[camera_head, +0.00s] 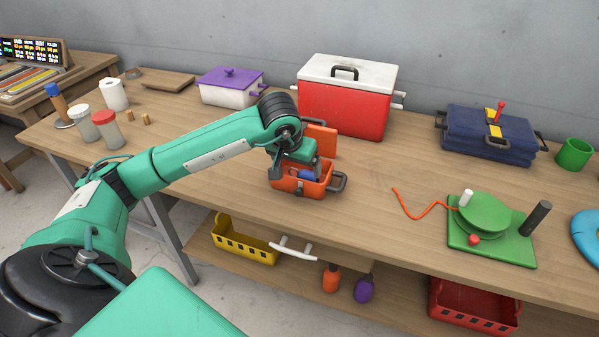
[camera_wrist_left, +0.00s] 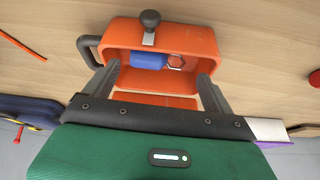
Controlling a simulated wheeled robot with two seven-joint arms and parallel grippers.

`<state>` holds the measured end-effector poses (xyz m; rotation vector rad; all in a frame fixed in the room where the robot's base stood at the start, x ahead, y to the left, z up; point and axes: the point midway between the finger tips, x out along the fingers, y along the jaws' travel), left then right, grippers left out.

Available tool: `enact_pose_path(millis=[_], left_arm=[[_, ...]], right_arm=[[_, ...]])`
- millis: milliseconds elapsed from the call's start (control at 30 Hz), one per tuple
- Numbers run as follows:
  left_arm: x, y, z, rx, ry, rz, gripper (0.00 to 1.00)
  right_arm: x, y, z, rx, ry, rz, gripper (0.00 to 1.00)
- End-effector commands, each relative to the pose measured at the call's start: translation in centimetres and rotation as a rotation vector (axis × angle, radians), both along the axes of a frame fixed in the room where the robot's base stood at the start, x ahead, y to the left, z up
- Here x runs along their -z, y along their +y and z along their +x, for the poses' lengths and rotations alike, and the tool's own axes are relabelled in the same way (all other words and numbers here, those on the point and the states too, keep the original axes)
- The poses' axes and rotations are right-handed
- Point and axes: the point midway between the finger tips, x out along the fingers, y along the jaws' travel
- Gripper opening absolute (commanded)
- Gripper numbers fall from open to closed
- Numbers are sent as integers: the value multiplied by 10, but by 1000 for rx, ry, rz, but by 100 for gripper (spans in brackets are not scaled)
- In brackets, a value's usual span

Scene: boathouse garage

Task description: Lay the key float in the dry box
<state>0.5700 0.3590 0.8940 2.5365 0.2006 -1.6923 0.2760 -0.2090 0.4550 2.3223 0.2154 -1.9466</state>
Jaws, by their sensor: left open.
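The orange dry box (camera_head: 288,185) stands open on the workbench, its lid (camera_head: 322,140) raised at the back. It also shows in the left wrist view (camera_wrist_left: 120,36). A blue rounded piece (camera_wrist_left: 148,61), which looks like the key float, lies inside the box; it also shows in the head view (camera_head: 306,175). A small reddish six-sided piece (camera_wrist_left: 175,62) lies beside it. My left gripper (camera_wrist_left: 158,71) is open above the box, with one finger on each side of these pieces. The fingers are apart from the blue piece. My right gripper is not in view.
A red cooler (camera_head: 345,108) and a purple-lidded box (camera_head: 228,92) stand behind. A navy case (camera_head: 490,135) and a green base with a disc (camera_head: 485,215) and orange cord are to the right. Jars (camera_head: 107,130) stand left. Bare bench lies around the dry box.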

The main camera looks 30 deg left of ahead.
Motion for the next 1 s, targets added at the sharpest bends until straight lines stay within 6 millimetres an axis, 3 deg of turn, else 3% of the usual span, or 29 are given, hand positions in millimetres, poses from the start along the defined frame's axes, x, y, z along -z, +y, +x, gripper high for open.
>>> enact_pose_path(millis=[100,333,1000], left_arm=[[-26,-1,-9,2,-4,1,88],[-55,-4,-22,1,-1,1,88],[-60,-4,-25,0,2,0,88]], right_arm=[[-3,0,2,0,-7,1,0],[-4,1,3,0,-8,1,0],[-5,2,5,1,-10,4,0]])
